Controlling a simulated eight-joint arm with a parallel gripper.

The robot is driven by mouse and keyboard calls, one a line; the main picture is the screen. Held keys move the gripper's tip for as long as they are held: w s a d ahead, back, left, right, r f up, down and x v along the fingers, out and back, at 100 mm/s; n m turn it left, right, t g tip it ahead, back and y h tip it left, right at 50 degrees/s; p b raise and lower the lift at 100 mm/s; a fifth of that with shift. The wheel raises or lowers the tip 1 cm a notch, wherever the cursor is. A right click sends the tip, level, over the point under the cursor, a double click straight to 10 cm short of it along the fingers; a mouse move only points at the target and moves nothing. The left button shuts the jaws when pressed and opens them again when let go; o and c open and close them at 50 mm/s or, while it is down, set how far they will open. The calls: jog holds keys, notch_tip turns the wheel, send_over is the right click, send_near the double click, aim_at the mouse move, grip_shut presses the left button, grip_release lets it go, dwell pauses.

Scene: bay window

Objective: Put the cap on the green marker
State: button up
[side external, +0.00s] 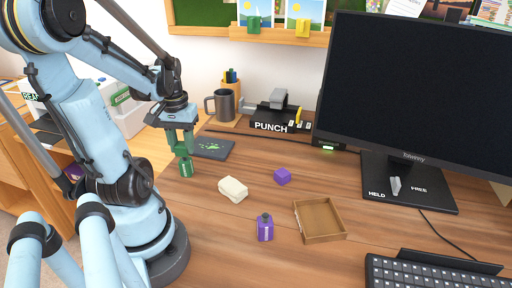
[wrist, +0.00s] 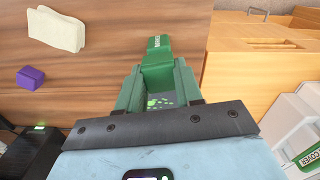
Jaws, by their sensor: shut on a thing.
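My gripper (side external: 182,148) is shut on a green block-shaped piece, which looks like the green cap (wrist: 156,68); in the wrist view it sits between the two green fingers. Directly below it in the side view, the green marker (side external: 185,169) stands on the desk near its left edge. The marker's labelled body (wrist: 160,42) also shows just beyond the cap in the wrist view. Cap and marker look in line and touching or nearly so; I cannot tell whether the cap is seated. The marker's tip is hidden.
A purple marker (side external: 265,230) with a dark tip stands near a shallow wooden tray (side external: 298,222). A purple block (side external: 283,176) and a cream block (side external: 233,189) lie on the desk. A dark pad with green spots (side external: 211,149) lies right of my gripper. A mug (side external: 222,104) stands behind.

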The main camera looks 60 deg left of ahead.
jog(key=o, duration=1.6)
jog(key=shift+r, duration=0.1)
jog(key=shift+r, duration=3.4)
jog(key=shift+c, duration=0.3)
grip_shut()
jog(key=shift+f, duration=0.3)
